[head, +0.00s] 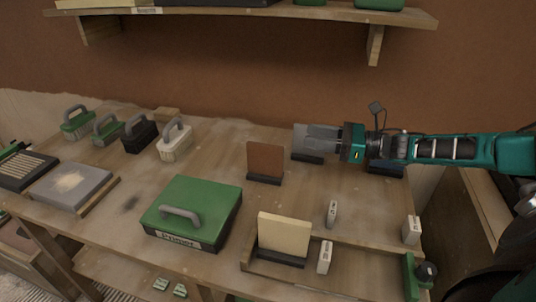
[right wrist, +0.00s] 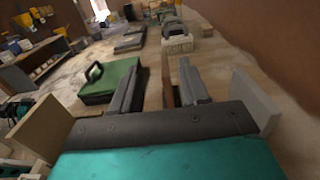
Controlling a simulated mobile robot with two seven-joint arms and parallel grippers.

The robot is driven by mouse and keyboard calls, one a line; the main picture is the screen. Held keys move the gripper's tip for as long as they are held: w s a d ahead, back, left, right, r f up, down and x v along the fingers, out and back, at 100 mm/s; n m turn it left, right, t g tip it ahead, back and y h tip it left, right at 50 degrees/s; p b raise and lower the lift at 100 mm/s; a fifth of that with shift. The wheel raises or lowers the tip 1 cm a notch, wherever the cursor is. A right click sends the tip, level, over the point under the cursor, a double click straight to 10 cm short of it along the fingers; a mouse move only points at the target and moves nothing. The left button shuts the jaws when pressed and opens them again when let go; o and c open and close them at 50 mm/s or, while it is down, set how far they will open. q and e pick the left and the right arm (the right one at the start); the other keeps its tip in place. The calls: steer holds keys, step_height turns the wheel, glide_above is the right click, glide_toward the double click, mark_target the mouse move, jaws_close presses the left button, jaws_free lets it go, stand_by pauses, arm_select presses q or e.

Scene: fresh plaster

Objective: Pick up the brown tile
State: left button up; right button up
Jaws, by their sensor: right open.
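The brown tile (head: 265,159) stands upright in a black holder (head: 264,179) near the middle of the bench. In the right wrist view the tile (right wrist: 168,92) shows as a narrow edge between my fingers, nearer the right one. My right gripper (head: 310,138) comes in from the right, open and empty, pointing left. In the head view its fingers overlap a grey tile (head: 302,146) and stop short of the brown tile. Its two fingers also show in the right wrist view (right wrist: 157,78). My left gripper is not in view.
A cream tile (head: 283,234) stands in front. A green primer case (head: 190,205) is left of it. Several brushes and floats (head: 174,143) line the back left. Small white blocks (head: 332,213) stand at the right. A shelf (head: 240,12) hangs above. The bench around the brown tile is mostly clear.

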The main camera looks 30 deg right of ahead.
step_height(320, 180, down, 10)
steer(key=b, duration=0.9)
steer(key=shift+r, duration=0.2)
steer(key=shift+s+f+b, duration=0.1)
steer(key=shift+f+b, duration=0.15)
steer(key=shift+b, duration=0.15)
steer(key=shift+w+a, duration=0.3)
glide_toward(248, 157)
steer(key=x, duration=0.5)
steer(key=shift+w+d+f, duration=0.1)
steer(key=shift+w+f, duration=0.3)
steer(key=shift+w, duration=0.05)
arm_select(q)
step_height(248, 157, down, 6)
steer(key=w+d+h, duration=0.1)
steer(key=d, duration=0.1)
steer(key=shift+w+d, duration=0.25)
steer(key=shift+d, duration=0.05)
arm_select(e)
steer(key=shift+c, duration=0.4)
jaws_close()
